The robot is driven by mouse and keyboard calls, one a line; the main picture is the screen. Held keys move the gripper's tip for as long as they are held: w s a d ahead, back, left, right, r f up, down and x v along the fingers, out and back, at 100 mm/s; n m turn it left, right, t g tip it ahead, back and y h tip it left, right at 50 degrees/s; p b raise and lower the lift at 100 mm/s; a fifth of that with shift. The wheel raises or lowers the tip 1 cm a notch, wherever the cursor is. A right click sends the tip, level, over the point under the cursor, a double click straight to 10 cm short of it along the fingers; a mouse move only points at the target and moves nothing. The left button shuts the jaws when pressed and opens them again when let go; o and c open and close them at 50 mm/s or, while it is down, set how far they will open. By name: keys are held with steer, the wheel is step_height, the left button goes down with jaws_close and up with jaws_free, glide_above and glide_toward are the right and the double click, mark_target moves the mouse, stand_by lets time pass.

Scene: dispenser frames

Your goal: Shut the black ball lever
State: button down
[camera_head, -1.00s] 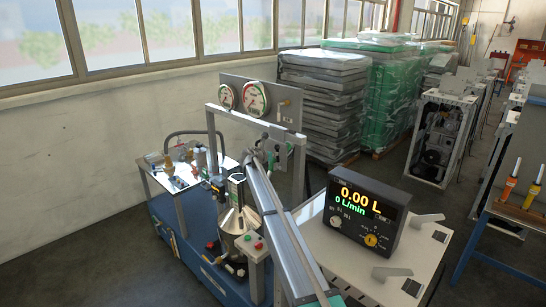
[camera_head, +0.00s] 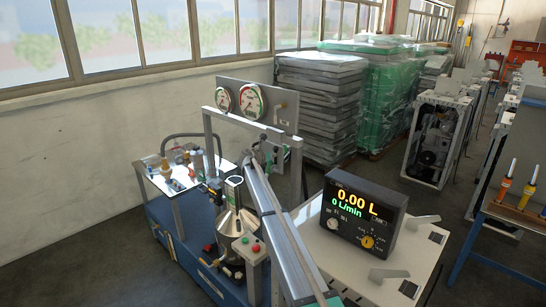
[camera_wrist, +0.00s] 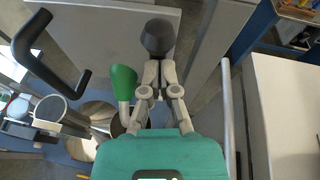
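The black ball (camera_wrist: 157,38) of the lever sits straight ahead of my fingertips in the wrist view. It overlaps the tips there, and I cannot tell if it touches them. My gripper (camera_wrist: 160,72) has its two fingers drawn close together. I cannot make out whether a lever stem is between them. A green handle (camera_wrist: 123,84) stands just left of the fingers. In the head view, my gripper's end is small beside the upright frame (camera_head: 208,135), and the tips and black ball are too small to tell clearly.
A black bent handle (camera_wrist: 45,60) lies left in the wrist view. A metal funnel vessel (camera_head: 236,222) stands on the blue base below the frame. Two gauges (camera_head: 251,101) sit above it. A display box (camera_head: 362,213) reading 0.00 L stands on a white table at right.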

steer(key=s+a+r+p, duration=0.5)
steer(key=s+r+p, duration=0.2)
steer(key=s, duration=0.2)
steer(key=shift+s+a, duration=0.2)
steer(key=shift+a, duration=0.15)
stand_by(0.8)
